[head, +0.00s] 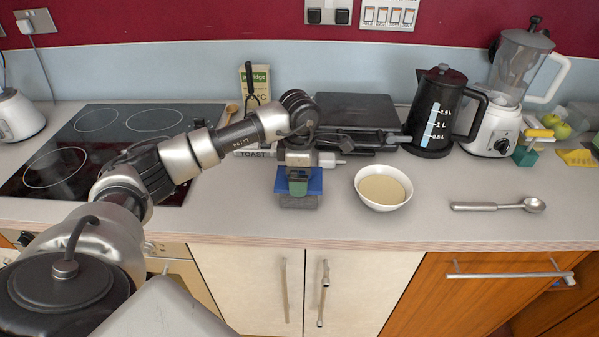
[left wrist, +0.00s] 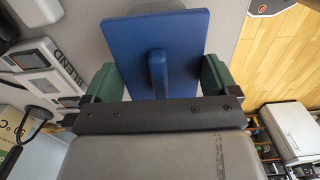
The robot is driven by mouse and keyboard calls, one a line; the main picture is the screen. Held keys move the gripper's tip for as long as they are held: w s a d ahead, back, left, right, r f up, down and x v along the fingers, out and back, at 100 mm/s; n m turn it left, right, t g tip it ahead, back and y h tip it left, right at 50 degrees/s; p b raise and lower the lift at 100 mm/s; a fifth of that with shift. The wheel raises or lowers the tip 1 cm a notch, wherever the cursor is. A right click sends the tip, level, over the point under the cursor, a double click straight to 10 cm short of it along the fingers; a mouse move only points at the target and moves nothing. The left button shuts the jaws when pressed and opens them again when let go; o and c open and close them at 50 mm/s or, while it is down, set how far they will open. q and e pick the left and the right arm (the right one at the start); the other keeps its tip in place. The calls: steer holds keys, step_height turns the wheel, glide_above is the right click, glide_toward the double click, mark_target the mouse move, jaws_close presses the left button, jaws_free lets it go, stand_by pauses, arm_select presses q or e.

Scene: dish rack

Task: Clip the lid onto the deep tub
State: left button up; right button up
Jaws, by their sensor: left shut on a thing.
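The blue lid (head: 315,181) is a flat plate over the grey deep tub (head: 298,202) near the counter's front edge. In the left wrist view the lid (left wrist: 190,35) shows an upright blue fin in its middle. My left gripper (head: 298,185) is shut on the lid, its green fingers (left wrist: 160,80) on either side of the fin. The lid hides the top of the tub, and I cannot tell whether it rests on the rim or hovers just above it. My right gripper is not in view.
A white bowl (head: 384,188) stands close to the right of the tub. A metal scoop (head: 498,206) lies farther right. A black kettle (head: 436,112) and a blender (head: 508,90) stand behind. The hob (head: 110,150) is at left. The counter left of the tub is clear.

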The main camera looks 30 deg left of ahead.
arm_select(q)
steer(key=shift+f, duration=0.15)
steer(key=o, duration=0.6)
steer(key=shift+o, duration=0.2)
steer(key=shift+r+p, duration=2.1)
steer(key=shift+r, duration=1.5)
